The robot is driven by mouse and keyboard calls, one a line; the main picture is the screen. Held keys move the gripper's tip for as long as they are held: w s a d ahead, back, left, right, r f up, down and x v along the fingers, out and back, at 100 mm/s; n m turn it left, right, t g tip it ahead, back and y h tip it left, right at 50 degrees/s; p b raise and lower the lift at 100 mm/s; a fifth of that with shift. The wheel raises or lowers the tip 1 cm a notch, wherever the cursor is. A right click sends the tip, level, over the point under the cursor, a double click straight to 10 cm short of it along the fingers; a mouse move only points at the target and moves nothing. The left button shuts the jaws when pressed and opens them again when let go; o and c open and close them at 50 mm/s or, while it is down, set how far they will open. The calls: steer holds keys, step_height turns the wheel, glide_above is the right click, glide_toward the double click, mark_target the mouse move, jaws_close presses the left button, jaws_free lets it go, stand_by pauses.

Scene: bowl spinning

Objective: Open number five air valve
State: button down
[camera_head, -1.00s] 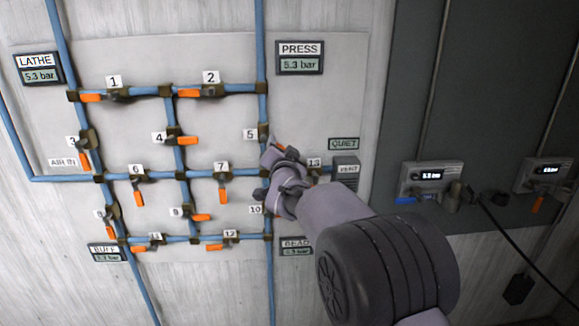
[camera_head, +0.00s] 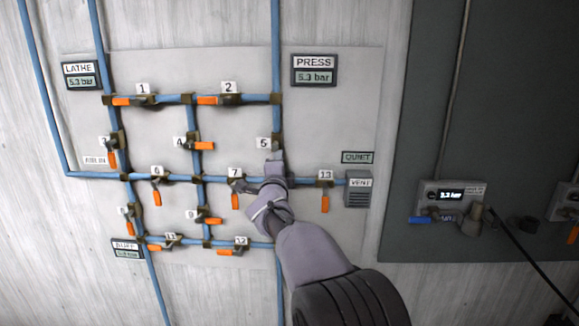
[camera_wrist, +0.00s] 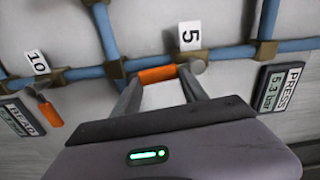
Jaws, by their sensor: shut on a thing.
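The number 5 valve body (camera_head: 277,139) sits on the right vertical blue pipe, beside its "5" label (camera_head: 263,143). My gripper (camera_head: 275,165) is at this valve and hides its handle in the head view. In the wrist view the "5" label (camera_wrist: 190,35) shows above the orange handle (camera_wrist: 157,74). The handle lies between the two fingertips of my gripper (camera_wrist: 158,78), which is shut on it. There the handle lies roughly along the line of the blue pipe.
The number 7 valve (camera_head: 235,188) and number 13 valve (camera_head: 325,190) are close to my wrist. Valve 10 (camera_wrist: 44,100) shows left in the wrist view.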

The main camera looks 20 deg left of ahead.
steer(key=shift+a+m, duration=0.2)
steer(key=shift+m, duration=0.3)
steer(key=c, duration=0.6)
jaws_free()
steer(key=shift+s, duration=0.1)
steer(key=b+v, duration=0.2)
steer(key=v, duration=1.5)
steer(key=shift+s, duration=0.15)
